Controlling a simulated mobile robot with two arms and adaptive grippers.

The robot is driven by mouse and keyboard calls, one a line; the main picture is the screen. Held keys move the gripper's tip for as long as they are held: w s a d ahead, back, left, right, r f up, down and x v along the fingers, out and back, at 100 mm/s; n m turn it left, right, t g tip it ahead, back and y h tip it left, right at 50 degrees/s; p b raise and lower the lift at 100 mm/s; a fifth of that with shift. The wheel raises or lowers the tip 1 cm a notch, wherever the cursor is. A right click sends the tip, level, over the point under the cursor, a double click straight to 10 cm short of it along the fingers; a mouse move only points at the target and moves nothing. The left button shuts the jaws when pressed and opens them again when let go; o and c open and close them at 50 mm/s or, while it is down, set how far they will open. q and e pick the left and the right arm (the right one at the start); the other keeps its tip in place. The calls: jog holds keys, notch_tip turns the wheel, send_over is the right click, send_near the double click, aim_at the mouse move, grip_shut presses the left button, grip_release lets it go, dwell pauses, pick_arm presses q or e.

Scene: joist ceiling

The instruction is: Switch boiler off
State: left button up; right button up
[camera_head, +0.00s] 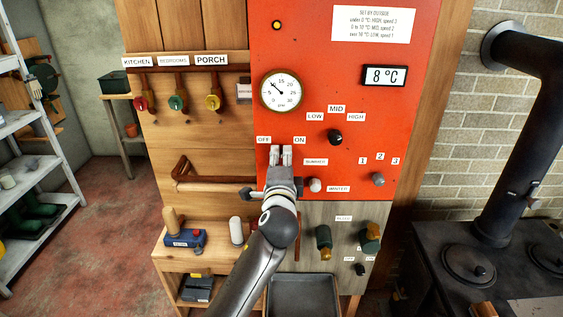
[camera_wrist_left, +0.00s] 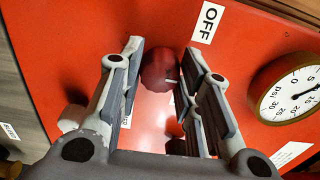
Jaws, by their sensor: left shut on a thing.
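The boiler panel (camera_head: 300,60) is a red board with gauges and knobs. The OFF label (camera_head: 264,140) and the ON label (camera_head: 299,140) sit side by side on it. My left gripper (camera_head: 281,152) reaches up to the panel just below and between these labels and hides the switch in the head view. In the left wrist view a dark red knob (camera_wrist_left: 158,70) sits between the fingers of this gripper (camera_wrist_left: 163,50), which is shut on it. The OFF label (camera_wrist_left: 207,22) is close by. My right gripper is not in view.
A pressure gauge (camera_head: 281,91) is above the labels. A black selector knob (camera_head: 335,137), a white knob (camera_head: 315,185) and a grey knob (camera_head: 378,179) are to the right. A black stove (camera_head: 470,285) stands at the right. A small wooden bench (camera_head: 165,262) is lower left.

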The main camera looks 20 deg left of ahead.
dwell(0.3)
pick_arm(q)
jog(key=o, duration=1)
jog(key=v, duration=1.2)
